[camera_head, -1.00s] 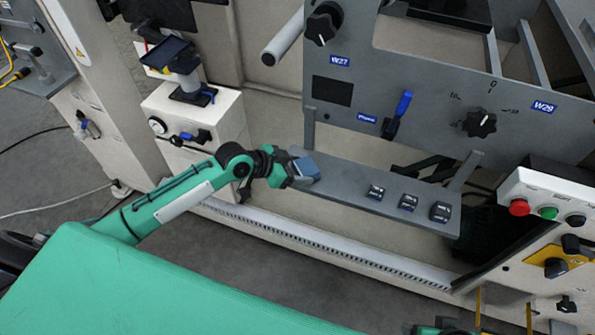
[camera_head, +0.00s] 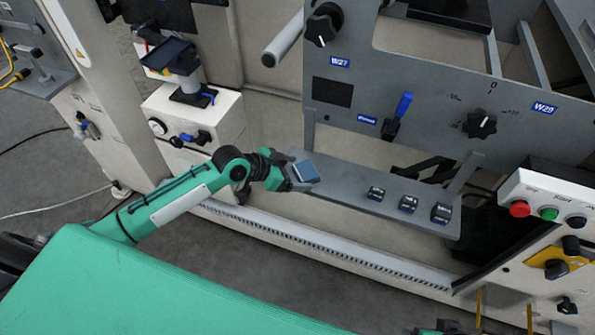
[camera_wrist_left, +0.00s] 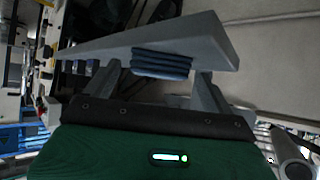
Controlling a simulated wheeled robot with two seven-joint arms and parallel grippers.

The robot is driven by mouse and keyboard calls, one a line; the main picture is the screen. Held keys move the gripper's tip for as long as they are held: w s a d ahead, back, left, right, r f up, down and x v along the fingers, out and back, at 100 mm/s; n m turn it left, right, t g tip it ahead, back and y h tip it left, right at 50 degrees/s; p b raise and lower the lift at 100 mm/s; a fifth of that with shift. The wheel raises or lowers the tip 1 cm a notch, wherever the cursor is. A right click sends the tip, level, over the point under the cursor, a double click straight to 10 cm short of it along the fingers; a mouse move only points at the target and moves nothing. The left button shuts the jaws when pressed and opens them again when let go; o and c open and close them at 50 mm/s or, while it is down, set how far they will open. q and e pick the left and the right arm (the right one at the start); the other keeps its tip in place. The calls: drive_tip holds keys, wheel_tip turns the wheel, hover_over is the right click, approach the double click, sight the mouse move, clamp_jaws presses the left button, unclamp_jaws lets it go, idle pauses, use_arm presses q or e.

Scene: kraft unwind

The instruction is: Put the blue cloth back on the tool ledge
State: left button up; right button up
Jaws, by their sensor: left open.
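The blue cloth (camera_head: 306,171), a small folded stack, lies at the left end of the grey tool ledge (camera_head: 338,188). My left gripper (camera_head: 297,174) is at that end of the ledge, open around the cloth. In the left wrist view the folded cloth (camera_wrist_left: 161,64) rests against the grey ledge (camera_wrist_left: 215,40), between the two spread fingers of my left gripper (camera_wrist_left: 155,82). A gap shows between each finger and the cloth.
Several dark small blocks (camera_head: 408,203) sit on the right part of the ledge. A grey machine panel with a blue-handled lever (camera_head: 403,105) and knobs stands above it. A control box with a red button (camera_head: 519,209) is at the right.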

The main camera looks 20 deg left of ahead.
use_arm(q)
drive_tip(key=v, duration=1.1)
drive_tip(key=s+d+f+n+g+y+p, duration=0.1)
drive_tip(key=s+d+f+n+y, duration=0.1)
drive_tip(key=s+d+f, duration=0.55)
drive_tip(key=s+a+f+n+g+y, duration=0.1)
drive_tip(key=s+f+n+y, duration=0.1)
drive_tip(key=s, duration=0.5)
drive_tip(key=s+a+f+n+g+y, duration=0.1)
drive_tip(key=s+a+f+n+y, duration=0.1)
drive_tip(key=s, duration=0.5)
drive_tip(key=shift+a+f+n+g+y, duration=0.3)
drive_tip(key=shift+n+g+y, duration=0.1)
drive_tip(key=shift+n+y, duration=0.25)
use_arm(e)
drive_tip(key=x, duration=0.2)
drive_tip(key=shift+f, duration=0.35)
use_arm(q)
drive_tip(key=shift+d, duration=0.1)
